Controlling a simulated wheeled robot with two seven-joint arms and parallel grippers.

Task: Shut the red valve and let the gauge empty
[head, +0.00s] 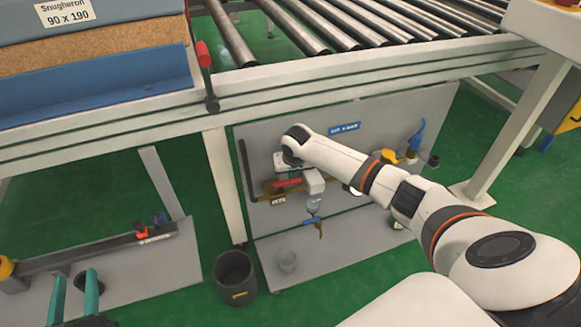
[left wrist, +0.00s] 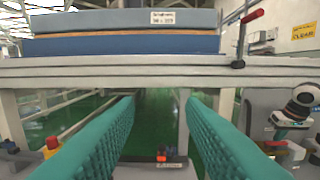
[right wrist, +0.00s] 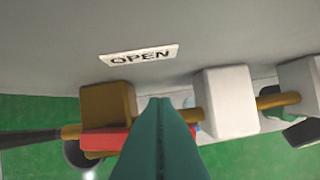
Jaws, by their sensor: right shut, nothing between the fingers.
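The red valve handle (head: 287,183) is on a brass-coloured pipe on the grey panel (head: 262,140) under the conveyor. In the right wrist view the red handle (right wrist: 100,141) lies roughly along the pipe by a brass block (right wrist: 107,104), partly hidden by my fingers. My right gripper (right wrist: 160,101) is shut and empty, in front of the pipe just right of the block; contact cannot be told. An OPEN label (right wrist: 138,55) is above. A white round part (head: 356,190), perhaps the gauge, is mostly hidden behind my right arm; no reading shows. My left gripper (left wrist: 160,100) is open and empty, away from the panel.
A clear bowl (head: 313,205) and small blue handle (head: 311,222) hang below the pipe. A yellow part (head: 390,159) and blue lever (head: 417,135) are further right. A dark bucket (head: 235,275) stands on the floor. The conveyor frame (head: 330,92) runs above the panel.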

